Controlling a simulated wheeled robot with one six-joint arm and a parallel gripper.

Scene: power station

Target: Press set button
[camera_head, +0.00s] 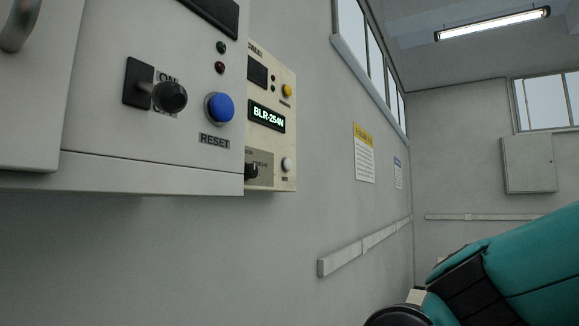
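A beige control box (288,131) hangs on the wall left of the middle, behind a nearer grey panel. It carries a yellow button (287,90) near the top and a white button (286,164) near the bottom. Their labels are too small to read, so I cannot tell which is the set button. Its lit display (267,117) reads BLR-254N. A blue button (219,108) on the nearer panel is labelled RESET. My teal and black arm enters at the lower right, apart from the panels. My gripper is not in view.
The grey panel (100,145) stands out from the wall at the left, with a black ON switch (169,97) projecting from it. A pale rail (365,245) runs along the wall. Posters (363,153) hang above it. The space right of the boxes looks clear.

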